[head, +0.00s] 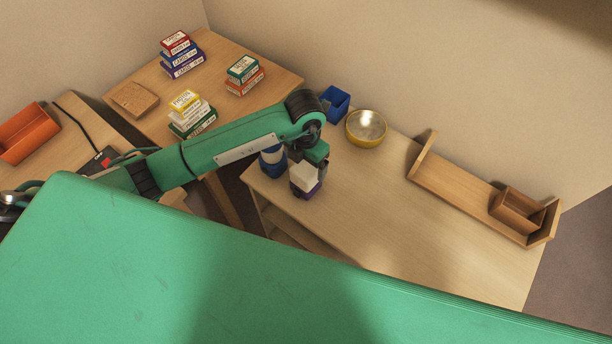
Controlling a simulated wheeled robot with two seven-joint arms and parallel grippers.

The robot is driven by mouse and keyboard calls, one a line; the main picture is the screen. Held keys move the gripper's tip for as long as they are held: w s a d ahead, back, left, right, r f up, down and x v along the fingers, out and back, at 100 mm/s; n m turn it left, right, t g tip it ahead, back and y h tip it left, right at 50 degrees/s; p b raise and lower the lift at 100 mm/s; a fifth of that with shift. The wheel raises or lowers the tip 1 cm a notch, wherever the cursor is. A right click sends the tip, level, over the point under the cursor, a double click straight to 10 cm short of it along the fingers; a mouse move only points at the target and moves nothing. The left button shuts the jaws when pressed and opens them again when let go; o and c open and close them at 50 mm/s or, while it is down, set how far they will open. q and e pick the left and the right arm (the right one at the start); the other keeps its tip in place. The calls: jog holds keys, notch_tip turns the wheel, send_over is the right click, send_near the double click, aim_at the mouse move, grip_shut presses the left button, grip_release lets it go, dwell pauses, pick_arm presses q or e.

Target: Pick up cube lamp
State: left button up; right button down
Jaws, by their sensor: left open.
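The cube lamp (305,181), with a white block-shaped top on a dark purple base, stands near the left end of the light wooden desk. My left gripper (318,158) is at its upper right edge in the head view and covers a little of it. The gripper is open, but its fingers are small and partly hidden by my wrist; I cannot tell whether they touch the lamp. My right gripper is not in view.
A blue-and-white object (272,162) stands close left of the lamp, partly behind my arm. Behind are a blue container (336,103) and a brass bowl (366,128). A wooden rack (455,188) lies right. The desk's middle is clear.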

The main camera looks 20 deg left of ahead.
aim_at(306, 167)
pick_arm(q)
jog(key=f, duration=0.4)
jog(key=shift+w+f+p, duration=0.2)
jog(key=shift+f+p, duration=0.1)
jog(key=shift+p, duration=0.05)
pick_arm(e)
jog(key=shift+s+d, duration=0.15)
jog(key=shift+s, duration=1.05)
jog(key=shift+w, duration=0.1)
pick_arm(q)
jog(key=c, duration=1.2)
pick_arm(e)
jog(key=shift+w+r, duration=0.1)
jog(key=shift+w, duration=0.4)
pick_arm(q)
jog(key=shift+r, duration=0.15)
